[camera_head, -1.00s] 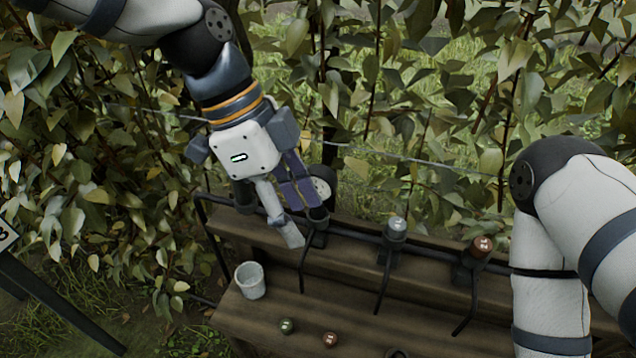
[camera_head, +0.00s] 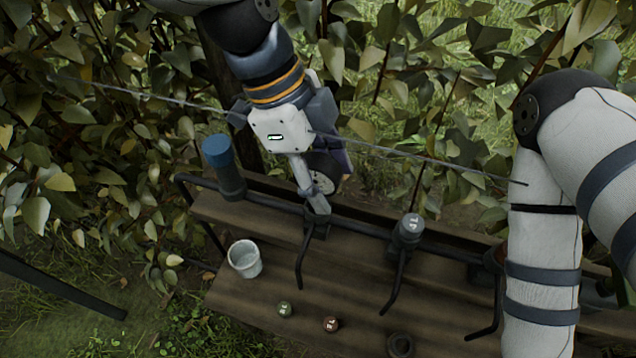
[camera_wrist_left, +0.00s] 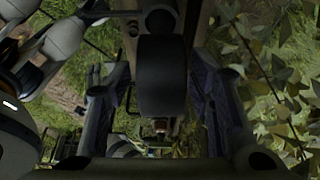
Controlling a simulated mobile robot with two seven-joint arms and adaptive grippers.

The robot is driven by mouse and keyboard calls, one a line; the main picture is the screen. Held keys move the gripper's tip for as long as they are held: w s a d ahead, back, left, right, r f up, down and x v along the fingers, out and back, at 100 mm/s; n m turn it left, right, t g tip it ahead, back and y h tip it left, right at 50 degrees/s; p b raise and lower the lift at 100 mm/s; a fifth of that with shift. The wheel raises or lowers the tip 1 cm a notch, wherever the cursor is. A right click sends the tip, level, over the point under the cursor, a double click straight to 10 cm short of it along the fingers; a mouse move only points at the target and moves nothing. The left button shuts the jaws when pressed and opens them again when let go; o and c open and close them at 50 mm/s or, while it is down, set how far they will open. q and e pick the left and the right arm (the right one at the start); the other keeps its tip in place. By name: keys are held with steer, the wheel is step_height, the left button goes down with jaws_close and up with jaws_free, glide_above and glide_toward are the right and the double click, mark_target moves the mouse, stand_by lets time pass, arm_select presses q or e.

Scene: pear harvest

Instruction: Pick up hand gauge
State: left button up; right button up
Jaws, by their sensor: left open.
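The hand gauge (camera_head: 322,170), with a dark body and a round pale dial, stands over a holder on the rail in the head view. The left gripper partly hides it. My left gripper (camera_head: 325,178) points down around the gauge, a pale finger on its left and a purplish one on its right. In the left wrist view, a dark rounded body (camera_wrist_left: 162,80), which seems to be the gauge, lies between the spread fingers of the left gripper (camera_wrist_left: 160,112). Gaps show on both sides. My right gripper is out of view.
A dark rail with hooked holders runs along the wooden bench (camera_head: 270,235). It bears a blue-topped cylinder (camera_head: 220,160) and a grey-capped item (camera_head: 411,226). A white cup (camera_head: 245,260), a green jar (camera_head: 285,310) and a red jar (camera_head: 331,324) stand lower.

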arm_select(q)
steer(key=shift+d+f, duration=0.15)
steer(key=shift+f, duration=0.3)
jaws_close()
steer(key=shift+r, duration=0.15)
